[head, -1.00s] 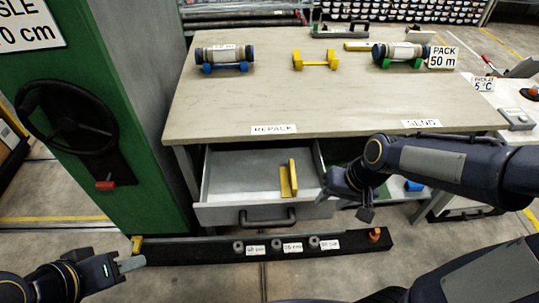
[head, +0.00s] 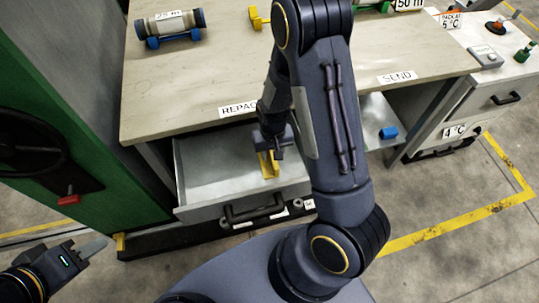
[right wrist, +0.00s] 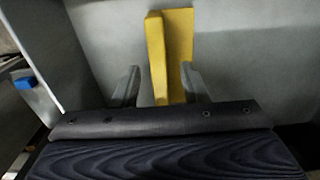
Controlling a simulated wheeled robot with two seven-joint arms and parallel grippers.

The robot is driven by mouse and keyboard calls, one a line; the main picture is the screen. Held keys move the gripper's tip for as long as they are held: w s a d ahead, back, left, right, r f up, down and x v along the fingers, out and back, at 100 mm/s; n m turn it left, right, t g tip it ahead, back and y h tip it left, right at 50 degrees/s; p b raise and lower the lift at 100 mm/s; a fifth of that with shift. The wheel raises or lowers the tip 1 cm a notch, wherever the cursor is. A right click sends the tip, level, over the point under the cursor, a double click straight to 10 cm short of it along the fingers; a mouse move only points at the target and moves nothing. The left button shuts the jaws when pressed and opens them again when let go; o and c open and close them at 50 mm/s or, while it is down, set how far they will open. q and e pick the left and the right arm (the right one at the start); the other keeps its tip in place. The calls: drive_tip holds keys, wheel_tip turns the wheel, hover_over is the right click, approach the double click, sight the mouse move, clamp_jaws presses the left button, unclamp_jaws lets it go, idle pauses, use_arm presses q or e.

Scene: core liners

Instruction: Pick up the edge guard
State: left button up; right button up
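The yellow edge guard (head: 268,164) is in the open grey drawer (head: 205,180) under the bench. In the right wrist view the edge guard (right wrist: 157,55) is an upright angled piece whose lower part lies between my fingers. My right gripper (head: 270,150) is over it in the drawer. In the right wrist view my right gripper's two fingers (right wrist: 160,88) are apart, one on each side of the guard, with a gap at the left. My left gripper (head: 85,250) is low at the left, away from the drawer; its finger opening cannot be made out.
The bench top (head: 190,95) overhangs the drawer's back. A core liner on a blue cradle (head: 168,30) and a yellow cradle (head: 257,18) stand on it. A green cabinet (head: 110,190) with a handwheel is at the left. A blue object (head: 388,133) lies on the shelf at the right.

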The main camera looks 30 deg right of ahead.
drive_tip(key=shift+f, duration=0.9)
drive_tip(key=shift+c, duration=0.3)
clamp_jaws()
drive_tip(key=shift+r, duration=0.15)
